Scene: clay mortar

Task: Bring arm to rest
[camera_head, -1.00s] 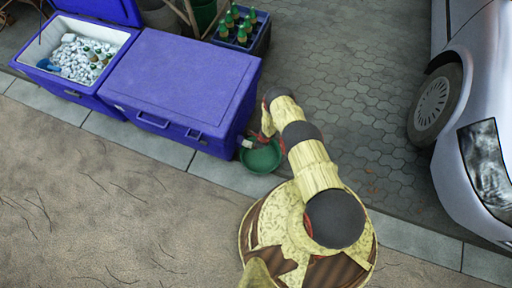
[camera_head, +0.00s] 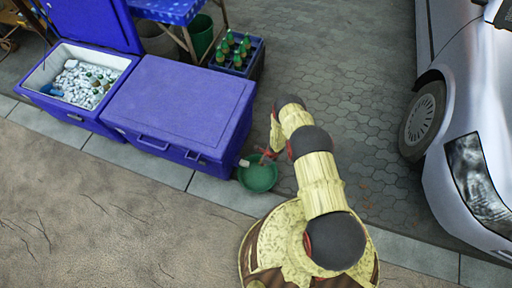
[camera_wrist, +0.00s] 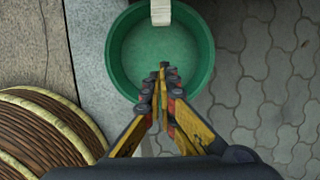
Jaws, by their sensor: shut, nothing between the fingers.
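My arm reaches out over the paving from my base in the head view. My gripper (camera_head: 266,155) is at its end, just above the green bowl (camera_head: 258,178). In the wrist view my gripper (camera_wrist: 163,72) is shut and empty, its fingertips together over the near part of the bowl (camera_wrist: 112,62). The bowl stands on the ground beside the closed blue cooler (camera_head: 180,105). A whitish block-like piece, perhaps the cooler's drain spout (camera_wrist: 160,12), juts over the bowl's far rim.
An open cooler (camera_head: 48,98) with ice and bottles stands at the left. A blue crate of green bottles (camera_head: 236,55) and a blue table (camera_head: 168,10) are behind. A silver car (camera_head: 470,120) is at the right. The paving between cooler and car is clear.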

